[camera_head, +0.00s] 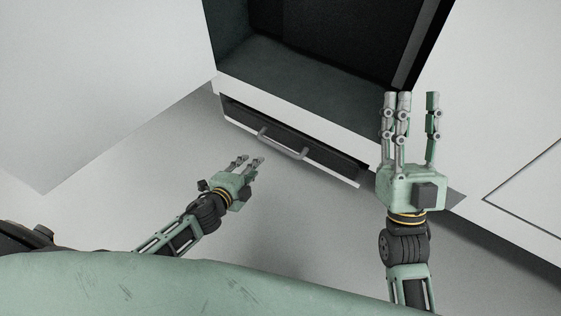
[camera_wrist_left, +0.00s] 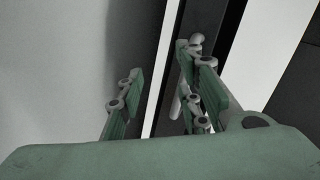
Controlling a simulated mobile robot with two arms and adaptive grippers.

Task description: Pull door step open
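The door step (camera_head: 330,158) is a dark panel with a pale lower edge, under the motorhome's doorway. A grey bar handle (camera_head: 283,143) sits at its middle. I cannot tell whether the step is pulled out at all. My left gripper (camera_head: 250,161) is open and empty, just left of and below the handle, apart from it in the head view. In the left wrist view its fingers (camera_wrist_left: 158,62) are spread, and the handle (camera_wrist_left: 175,106) shows partly hidden behind the right-hand fingers. My right gripper (camera_head: 416,95) is open and empty, with its fingers in front of the doorway's right side.
The open doorway (camera_head: 290,62) has a dark floor inside. A white door or panel (camera_head: 90,90) spreads at the left, and the white body wall (camera_head: 500,110) stands at the right. The grey ground (camera_head: 300,220) between my arms is clear.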

